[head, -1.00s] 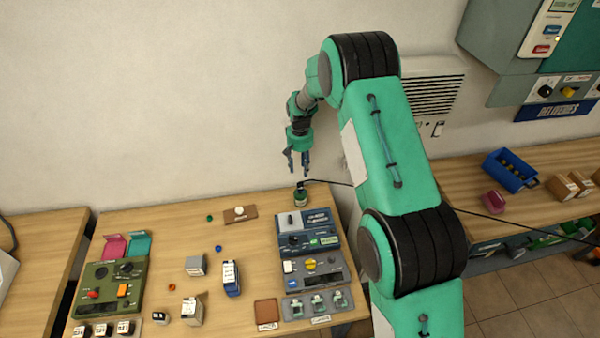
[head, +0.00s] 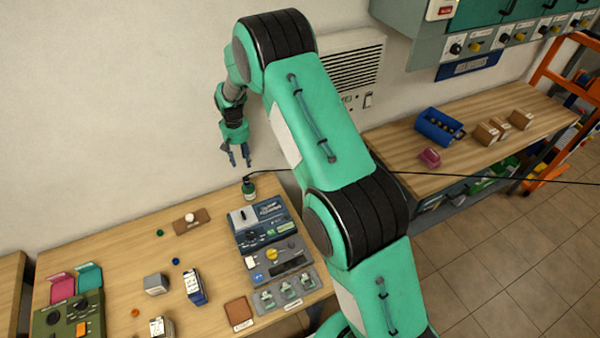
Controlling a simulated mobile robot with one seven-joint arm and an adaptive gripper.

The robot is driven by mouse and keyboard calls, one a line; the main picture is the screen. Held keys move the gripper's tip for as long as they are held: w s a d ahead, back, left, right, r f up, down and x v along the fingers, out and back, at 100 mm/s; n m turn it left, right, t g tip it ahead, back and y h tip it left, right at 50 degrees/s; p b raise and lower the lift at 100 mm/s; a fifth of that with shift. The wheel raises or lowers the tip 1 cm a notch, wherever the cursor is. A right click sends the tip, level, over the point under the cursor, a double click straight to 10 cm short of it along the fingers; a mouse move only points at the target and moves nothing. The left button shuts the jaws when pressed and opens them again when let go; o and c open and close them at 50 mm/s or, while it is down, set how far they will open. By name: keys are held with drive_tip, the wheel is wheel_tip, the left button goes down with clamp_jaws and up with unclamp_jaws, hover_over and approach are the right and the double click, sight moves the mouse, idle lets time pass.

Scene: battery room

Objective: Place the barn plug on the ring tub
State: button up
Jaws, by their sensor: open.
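My gripper (head: 240,160) points down with its two fingers apart, empty, in the air above the back edge of the left wooden table (head: 110,255). A small dark green bottle (head: 249,188) with a black top stands just below it, apart from the fingers. I cannot read which thing is the barn plug or the ring tub. Small round pieces lie on the table: a green one (head: 160,233), a blue one (head: 176,261) and an orange one (head: 135,313). A blue open bin (head: 438,129) with several round things inside stands on the right table (head: 400,150).
Blue and grey devices (head: 262,222) fill the left table's right side. A wooden block (head: 192,221), small boxes (head: 195,286) and a brown tray (head: 238,312) are nearby. A pink box (head: 429,158) and cardboard boxes (head: 488,131) stand on the right table. My arm crosses the middle.

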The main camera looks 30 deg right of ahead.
drive_tip(key=s+d+r+t, duration=0.1)
drive_tip(key=s+r, duration=0.6)
drive_tip(key=r, duration=0.4)
drive_tip(key=s+d+r+t, duration=0.1)
drive_tip(key=s+r, duration=0.6)
drive_tip(key=r, duration=0.4)
drive_tip(key=s+d+r+t, duration=0.1)
drive_tip(key=s+r, duration=0.6)
drive_tip(key=r, duration=0.5)
drive_tip(key=s+d+r+t, duration=0.1)
drive_tip(key=s+r, duration=0.2)
drive_tip(key=s, duration=1.2)
drive_tip(key=s+d+r+t, duration=0.1)
drive_tip(key=s+r, duration=0.2)
drive_tip(key=s, duration=1.2)
drive_tip(key=shift+s+t, duration=0.2)
drive_tip(key=shift+t, duration=0.1)
wheel_tip(320, 180, down, 15)
drive_tip(key=b, duration=1.5)
